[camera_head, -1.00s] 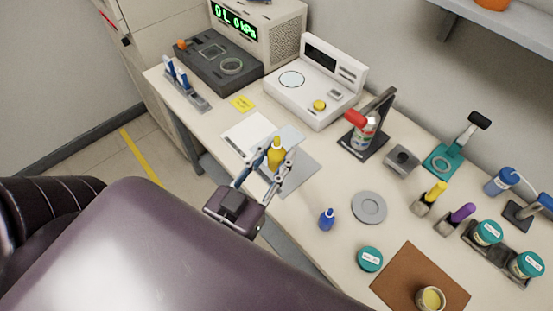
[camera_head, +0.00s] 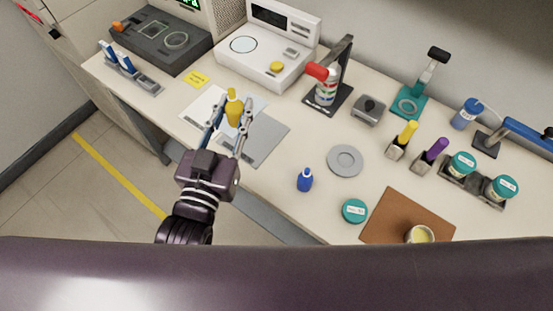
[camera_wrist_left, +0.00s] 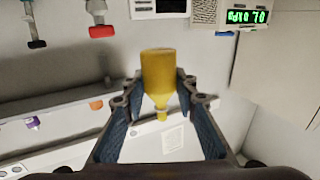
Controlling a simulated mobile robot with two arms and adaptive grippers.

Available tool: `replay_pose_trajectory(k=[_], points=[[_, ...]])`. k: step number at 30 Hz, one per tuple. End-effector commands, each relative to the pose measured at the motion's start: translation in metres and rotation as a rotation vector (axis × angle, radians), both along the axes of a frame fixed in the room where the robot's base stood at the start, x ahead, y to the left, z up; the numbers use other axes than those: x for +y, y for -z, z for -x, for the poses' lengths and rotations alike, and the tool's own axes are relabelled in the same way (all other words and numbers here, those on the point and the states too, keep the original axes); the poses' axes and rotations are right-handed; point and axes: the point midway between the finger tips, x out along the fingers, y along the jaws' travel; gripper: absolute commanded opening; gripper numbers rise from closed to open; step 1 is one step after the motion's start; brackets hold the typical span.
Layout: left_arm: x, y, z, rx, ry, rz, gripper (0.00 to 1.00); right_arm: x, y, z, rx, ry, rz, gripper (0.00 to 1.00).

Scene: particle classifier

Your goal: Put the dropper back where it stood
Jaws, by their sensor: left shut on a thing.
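The dropper is a yellow bottle with a narrow tip (camera_head: 234,110), and it is in the jaws of my left gripper (camera_head: 231,128). In the head view it is upright, in front of the white sheet (camera_head: 200,103) and the grey mat (camera_head: 268,145). I cannot tell how high it is above the table. In the left wrist view the dropper (camera_wrist_left: 158,75) shows between the blue-padded fingers, with its tip pointing down in the picture. A small blue bottle (camera_head: 305,181) stands on the table to the right. My right gripper is not in view.
A grey disc (camera_head: 345,160), a teal-lidded jar (camera_head: 354,211) and a brown mat (camera_head: 385,222) with a cup (camera_head: 420,234) lie to the right. A white device (camera_head: 268,50) and a red-topped stand (camera_head: 327,90) are behind. A blue-handled rack (camera_head: 130,70) is at the left.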

Motion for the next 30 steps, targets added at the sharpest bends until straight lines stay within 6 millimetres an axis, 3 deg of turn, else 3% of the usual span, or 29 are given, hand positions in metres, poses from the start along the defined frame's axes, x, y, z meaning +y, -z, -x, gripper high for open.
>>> replay_pose_trajectory(k=[3, 9, 17, 20, 30], points=[[-0.027, 0.001, -0.012, -0.007, 0.059, -0.001, 0.02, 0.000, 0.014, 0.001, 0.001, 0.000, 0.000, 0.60], [-0.062, 0.000, -0.023, -0.005, 0.135, -0.002, 0.02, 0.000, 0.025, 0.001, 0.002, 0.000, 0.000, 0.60], [-0.082, 0.002, -0.028, 0.001, 0.176, -0.001, 0.02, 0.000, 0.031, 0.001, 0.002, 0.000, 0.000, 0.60], [-0.083, 0.014, -0.028, 0.004, 0.179, -0.001, 0.02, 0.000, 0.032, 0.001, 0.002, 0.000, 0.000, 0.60], [-0.083, 0.085, -0.028, 0.005, 0.179, 0.000, 0.02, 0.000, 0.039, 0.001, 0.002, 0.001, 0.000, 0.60]])
